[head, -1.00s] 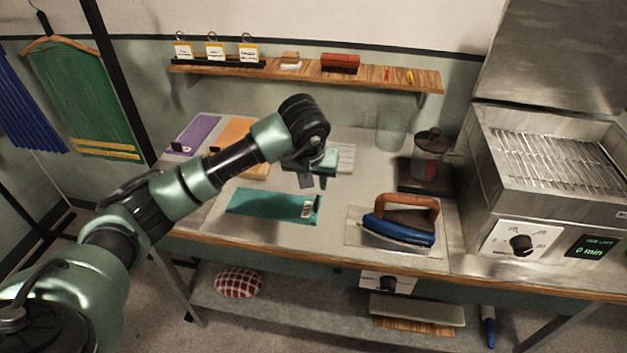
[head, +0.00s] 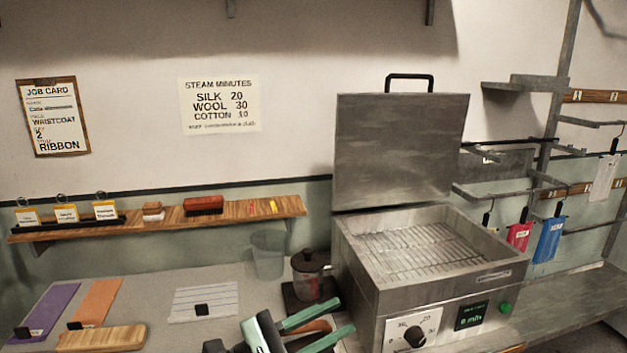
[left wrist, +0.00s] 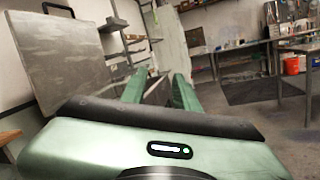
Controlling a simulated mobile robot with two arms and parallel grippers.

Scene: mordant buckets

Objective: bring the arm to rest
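My left gripper (head: 338,318) shows at the bottom of the head view, its two green fingers spread apart and pointing right, toward the steamer. Nothing shows between the fingers. It appears in front of the dark-lidded jar and left of the steamer's dial panel. In the left wrist view the two fingers (left wrist: 158,90) stand apart, level and pointing out into the room, with empty space between them. Most of my left arm is outside the head view. My right gripper is in neither view.
The metal steamer (head: 365,280) stands with its lid (head: 400,150) raised and its rack empty. The dark-lidded jar (head: 308,275) and a clear beaker (head: 268,255) stand left of it. Purple (head: 48,308) and orange (head: 97,302) strips lie on the table. Hanging tags (head: 549,238) are at right.

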